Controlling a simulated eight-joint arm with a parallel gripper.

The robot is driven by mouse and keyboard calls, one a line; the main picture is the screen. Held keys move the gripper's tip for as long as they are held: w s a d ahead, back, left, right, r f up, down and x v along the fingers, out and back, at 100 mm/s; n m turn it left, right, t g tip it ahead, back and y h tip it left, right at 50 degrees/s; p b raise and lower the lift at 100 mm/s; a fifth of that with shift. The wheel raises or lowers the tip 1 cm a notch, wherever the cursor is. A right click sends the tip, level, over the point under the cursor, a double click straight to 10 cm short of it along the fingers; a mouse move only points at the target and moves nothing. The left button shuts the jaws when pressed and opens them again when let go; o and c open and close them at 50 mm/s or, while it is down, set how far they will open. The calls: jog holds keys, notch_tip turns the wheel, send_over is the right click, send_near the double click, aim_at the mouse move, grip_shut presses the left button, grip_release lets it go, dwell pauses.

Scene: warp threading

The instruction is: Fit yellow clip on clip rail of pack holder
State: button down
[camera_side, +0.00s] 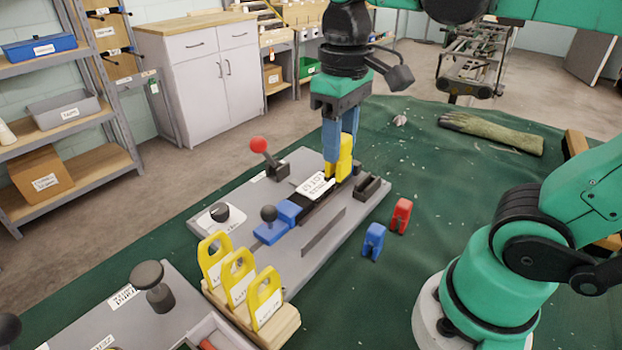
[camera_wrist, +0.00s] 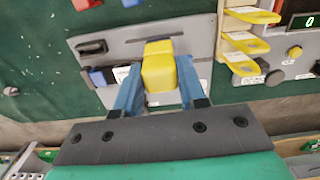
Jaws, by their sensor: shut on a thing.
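The yellow clip (camera_side: 341,168) is upright between the blue fingers of my gripper (camera_side: 339,150), which is shut on it. In the wrist view the yellow clip (camera_wrist: 158,68) sits between the fingertips (camera_wrist: 160,84). The clip is low over the far end of the pack holder (camera_side: 345,222), a grey plate, just behind a white labelled pack (camera_side: 314,187). The fingers and pack partly hide its lower end, so I cannot tell whether it touches the holder. I cannot clearly make out the clip rail; a dark slotted block (camera_side: 372,188) stands right of the clip.
A red clip (camera_side: 401,215) and a blue clip (camera_side: 373,241) stand on the green cloth right of the holder. A red-knobbed lever (camera_side: 259,146) rises on the left. Yellow tags (camera_side: 265,298) stand in a wooden block in front. A glove (camera_side: 490,133) lies behind.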

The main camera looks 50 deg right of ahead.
jog(key=shift+w+d+f, duration=0.45)
jog(key=shift+d+f, duration=0.4)
jog(key=shift+f, duration=0.9)
jog(key=shift+w+d+f, duration=0.45)
jog(key=shift+d+f, duration=0.4)
jog(key=shift+f, duration=0.95)
jog(key=shift+w+d+f, duration=0.45)
jog(key=shift+d+f, duration=0.4)
jog(key=shift+f, duration=0.9)
jog(key=shift+f, duration=0.1)
jog(key=shift+f, duration=0.3)
jog(key=shift+f, duration=0.1)
jog(key=shift+f, duration=0.7)
jog(key=shift+f, duration=0.6)
